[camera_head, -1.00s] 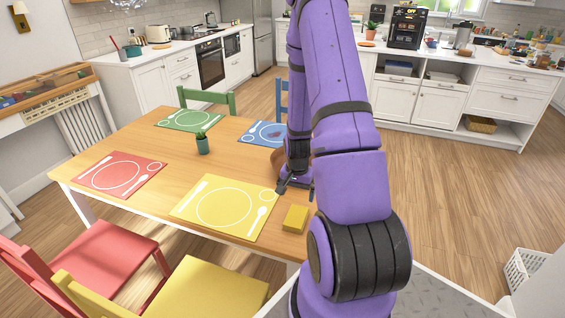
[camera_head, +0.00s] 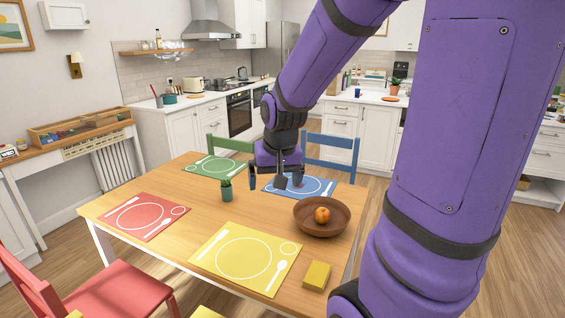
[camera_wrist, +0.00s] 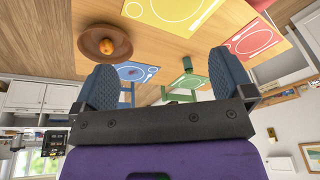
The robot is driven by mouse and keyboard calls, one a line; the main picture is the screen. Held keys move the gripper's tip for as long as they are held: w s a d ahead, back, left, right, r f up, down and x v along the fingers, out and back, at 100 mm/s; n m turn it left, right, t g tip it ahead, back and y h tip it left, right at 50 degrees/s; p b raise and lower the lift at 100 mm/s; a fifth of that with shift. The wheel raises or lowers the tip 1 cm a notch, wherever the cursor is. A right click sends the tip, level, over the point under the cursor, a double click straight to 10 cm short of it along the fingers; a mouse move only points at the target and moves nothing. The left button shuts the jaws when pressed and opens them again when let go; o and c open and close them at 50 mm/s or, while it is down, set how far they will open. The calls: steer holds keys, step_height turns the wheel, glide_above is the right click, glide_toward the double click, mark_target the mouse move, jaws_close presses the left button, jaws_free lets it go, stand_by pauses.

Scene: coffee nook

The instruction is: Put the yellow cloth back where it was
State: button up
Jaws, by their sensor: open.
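The yellow cloth (camera_head: 317,275) is a small folded block. It lies on the near right part of the wooden table, just right of the yellow placemat (camera_head: 245,257). My gripper (camera_head: 277,183) is open and empty, raised above the far side of the table near the blue placemat (camera_head: 300,187). In the wrist view my gripper's two fingers (camera_wrist: 165,88) are spread apart with nothing between them. The yellow placemat also shows at the top of the wrist view (camera_wrist: 180,12). The cloth is not seen there.
A brown bowl (camera_head: 340,226) with an orange fruit (camera_head: 322,215) stands on the table's right side. A red placemat (camera_head: 142,217) and a green placemat (camera_head: 216,166) lie flat. Chairs surround the table. A wooden tray shelf (camera_head: 80,129) stands at the left.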

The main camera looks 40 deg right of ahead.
steer(key=s+a+r+n+t, duration=0.2)
steer(key=s+a+r+n, duration=0.3)
steer(key=s+a+r, duration=0.5)
steer(key=s+r, duration=0.2)
steer(key=s, duration=0.1)
steer(key=shift+s+a+n+y, duration=0.15)
steer(key=shift+s+n+y, duration=0.25)
